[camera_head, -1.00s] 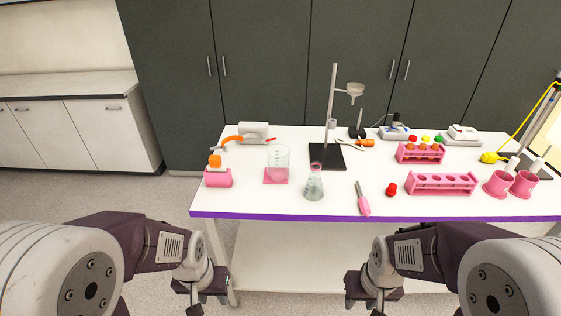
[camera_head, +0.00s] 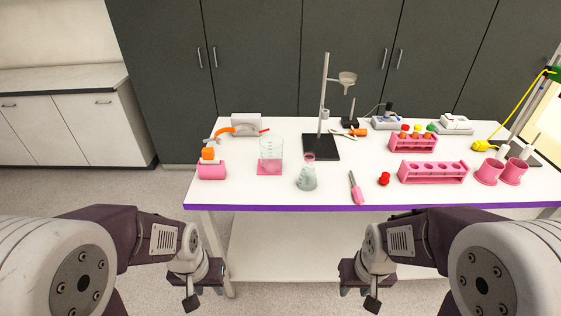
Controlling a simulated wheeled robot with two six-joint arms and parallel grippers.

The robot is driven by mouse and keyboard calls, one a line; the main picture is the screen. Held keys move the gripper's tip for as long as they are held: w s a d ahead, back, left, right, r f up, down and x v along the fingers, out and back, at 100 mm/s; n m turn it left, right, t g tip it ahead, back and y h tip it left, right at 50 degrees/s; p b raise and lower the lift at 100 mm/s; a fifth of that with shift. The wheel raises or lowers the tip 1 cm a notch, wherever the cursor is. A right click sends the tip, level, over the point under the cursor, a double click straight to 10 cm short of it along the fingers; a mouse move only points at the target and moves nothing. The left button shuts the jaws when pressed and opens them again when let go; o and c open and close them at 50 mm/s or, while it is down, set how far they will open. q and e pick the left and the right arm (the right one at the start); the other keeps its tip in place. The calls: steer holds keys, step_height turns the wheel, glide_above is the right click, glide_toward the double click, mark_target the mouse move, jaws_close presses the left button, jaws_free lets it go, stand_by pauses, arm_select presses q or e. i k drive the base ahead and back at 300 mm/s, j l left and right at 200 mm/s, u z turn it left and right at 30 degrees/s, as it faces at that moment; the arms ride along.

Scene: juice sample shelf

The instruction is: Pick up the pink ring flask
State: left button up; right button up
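The pink ring flask (camera_head: 307,178) is a small clear conical flask with a pink ring at its neck. It stands upright near the front edge of the white table (camera_head: 240,197), left of the table's middle. My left gripper (camera_head: 192,302) hangs in front of the table at its left end, low and apart from the flask. My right gripper (camera_head: 370,303) hangs in front of the table, below and right of the flask. Both seem empty and point downward. Their fingers are dark and small, so I cannot tell whether they are open or shut.
A beaker (camera_head: 271,153) on a pink mat stands left of the flask, and a dark stand (camera_head: 322,148) rises behind it. A pink-handled tool (camera_head: 356,190) and a red object (camera_head: 384,179) lie to its right. Pink racks (camera_head: 432,178) stand further right.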

mark_target(307, 180)
steer(key=i+j+z, duration=0.15)
steer(key=j, duration=0.2)
steer(key=i+j+z, duration=0.2)
steer(key=j, duration=0.2)
steer(key=i+j+z, duration=0.15)
steer(key=j, duration=0.25)
steer(key=i, duration=0.05)
